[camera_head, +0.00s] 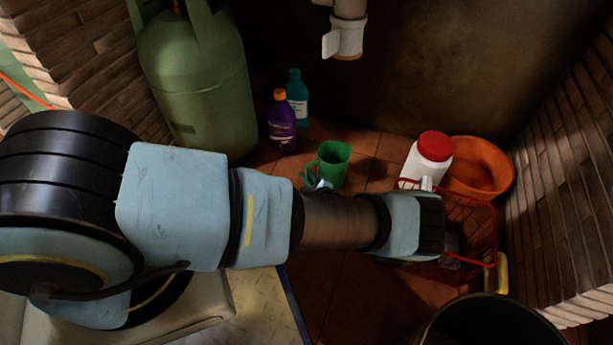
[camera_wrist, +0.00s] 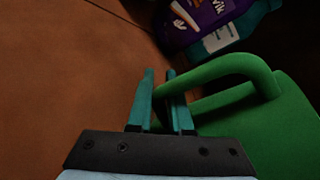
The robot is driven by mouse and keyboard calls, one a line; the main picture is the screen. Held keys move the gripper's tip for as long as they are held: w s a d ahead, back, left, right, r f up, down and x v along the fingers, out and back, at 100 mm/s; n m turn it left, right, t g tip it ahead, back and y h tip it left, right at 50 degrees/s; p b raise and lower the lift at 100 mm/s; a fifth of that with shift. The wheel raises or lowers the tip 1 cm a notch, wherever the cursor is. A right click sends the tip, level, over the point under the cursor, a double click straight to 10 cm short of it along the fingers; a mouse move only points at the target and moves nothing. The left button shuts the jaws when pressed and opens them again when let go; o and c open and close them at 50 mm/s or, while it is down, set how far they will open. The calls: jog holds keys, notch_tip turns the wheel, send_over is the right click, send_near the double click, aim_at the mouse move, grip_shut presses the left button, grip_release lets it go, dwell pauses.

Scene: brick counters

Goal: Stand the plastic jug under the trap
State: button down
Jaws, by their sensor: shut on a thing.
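The green plastic jug (camera_head: 333,163) is upright at the tiled floor, in front of two bottles; I cannot tell whether its base touches the tiles. Its body and handle fill the right of the wrist view (camera_wrist: 265,130). My gripper (camera_wrist: 161,76) is shut on the handle, with one teal finger on each side of it. In the head view my arm hides most of the gripper. The trap (camera_head: 346,38), a pale pipe end with a white tap-like fitting, hangs at the top, behind and above the jug.
A green gas cylinder (camera_head: 196,85) stands left of a purple bottle (camera_head: 281,124) and a teal bottle (camera_head: 297,92). At right are a red-lidded white jar (camera_head: 429,158), an orange basin (camera_head: 483,170), a red wire basket (camera_head: 482,222) and a dark bucket (camera_head: 490,322). Brick walls flank both sides.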

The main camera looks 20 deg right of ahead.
jog(key=c, duration=1.3)
grip_release()
jog(key=shift+f, duration=0.1)
jog(key=o, duration=0.5)
jog(key=shift+c, duration=0.2)
jog(key=shift+r, duration=0.3)
jog(key=p+v, duration=0.3)
jog(key=v, duration=0.8)
jog(key=shift+s+p, duration=0.1)
jog(key=shift+p, duration=0.2)
jog(key=shift+s, duration=0.35)
